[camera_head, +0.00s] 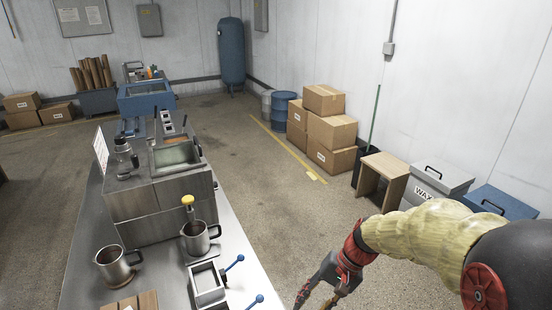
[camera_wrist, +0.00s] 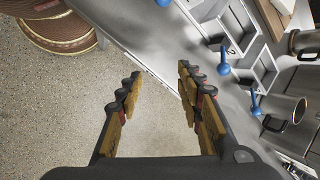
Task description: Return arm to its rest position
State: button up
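My gripper (camera_head: 318,292) is at the lower right in the head view, out over the floor beside the right edge of the metal bench (camera_head: 75,277). In the wrist view my gripper (camera_wrist: 158,85) has its two fingers spread wide apart. Nothing is between the fingers, only floor and the bench edge behind them. My arm, in a pale yellow sleeve, comes in from the right edge of the head view. The fingertips are partly cut off at the bottom of the head view.
The bench carries two metal mugs (camera_head: 114,266) (camera_head: 197,238), a square tray with a blue-knobbed lever (camera_head: 208,283), and a metal coating unit (camera_head: 130,205). Cardboard boxes (camera_head: 331,133), a wooden stand (camera_head: 381,182) and a wax bin (camera_head: 436,182) line the right wall. The middle floor is clear.

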jog(key=s+d+r+n+t+h, duration=0.2)
jog(key=s+d+r+t, duration=0.1)
jog(key=s+d+r, duration=0.2)
jog(key=s+d+r+n+t+h, duration=0.1)
jog(key=s+d+r+t+h, duration=0.2)
jog(key=s+r, duration=0.6)
notch_tip(320, 180, up, 3)
jog(key=shift+s+d+r+n+t, duration=0.15)
jog(key=shift+s+d+n+t, duration=0.25)
jog(key=shift+d, duration=0.55)
jog(key=shift+w, duration=0.1)
